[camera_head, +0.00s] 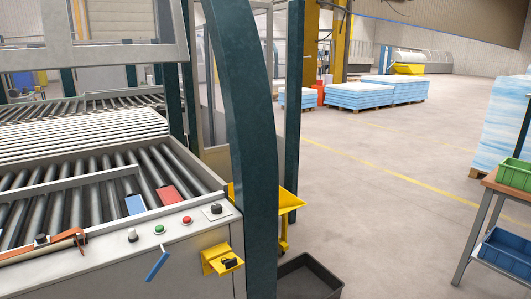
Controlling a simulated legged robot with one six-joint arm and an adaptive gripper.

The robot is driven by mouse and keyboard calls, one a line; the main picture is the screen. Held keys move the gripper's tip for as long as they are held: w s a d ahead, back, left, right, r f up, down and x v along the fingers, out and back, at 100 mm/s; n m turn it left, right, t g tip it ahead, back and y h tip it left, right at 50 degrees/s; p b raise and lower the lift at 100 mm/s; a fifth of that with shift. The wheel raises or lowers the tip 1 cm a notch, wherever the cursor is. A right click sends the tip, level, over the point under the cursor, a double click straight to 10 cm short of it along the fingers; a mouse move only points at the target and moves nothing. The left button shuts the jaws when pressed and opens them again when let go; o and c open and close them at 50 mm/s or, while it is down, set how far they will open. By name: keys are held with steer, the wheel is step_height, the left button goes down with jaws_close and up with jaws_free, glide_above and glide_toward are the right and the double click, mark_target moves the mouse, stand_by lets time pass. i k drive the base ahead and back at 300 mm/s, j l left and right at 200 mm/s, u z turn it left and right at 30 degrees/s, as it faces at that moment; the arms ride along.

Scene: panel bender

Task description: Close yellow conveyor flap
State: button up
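A yellow bracket-like piece (212,259) with a black knob (229,263) sticks out from the front panel of the roller conveyor (110,262), at the lower middle. A second yellow piece (284,200), shaped like a tray or flap, juts out to the right behind the dark green post (250,130). The post hides part of it. I cannot tell for sure which of the two is the conveyor flap. My gripper is not in view.
On the conveyor lie a blue block (135,204), a red block (170,194) and a brown strap-like object (45,247). A blue lever (158,265) hangs in front. A dark bin (308,280) stands on the floor. A bench with crates (506,252) is right; the floor between is clear.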

mark_target(226, 262)
steer(key=i+j, duration=0.4)
steer(key=i, duration=0.15)
steer(key=i+j, duration=0.4)
steer(key=i, duration=0.1)
